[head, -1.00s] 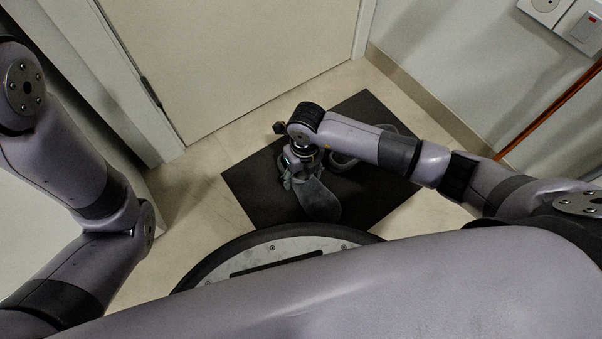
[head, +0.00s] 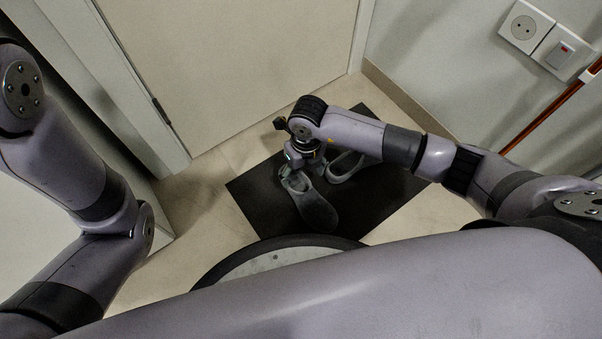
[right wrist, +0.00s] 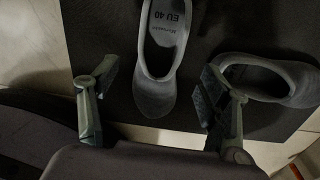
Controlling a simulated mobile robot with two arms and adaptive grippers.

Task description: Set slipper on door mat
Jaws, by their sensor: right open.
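A dark grey slipper (head: 313,207) lies on the black door mat (head: 252,192), sole down, in the head view. A second grey slipper (head: 346,172) lies on the mat beside it, partly hidden by my right arm. In the right wrist view my right gripper (right wrist: 160,92) is open, one finger on each side of the first slipper (right wrist: 156,98), with gaps visible. The second slipper (right wrist: 268,76) is just beyond the right finger. My left gripper is out of view.
A closed door (head: 230,70) and its frame stand behind the mat. A wall with a socket (head: 526,27) and a red-brown pole (head: 545,112) is at the right. Bare tile floor (head: 205,185) shows left of the mat.

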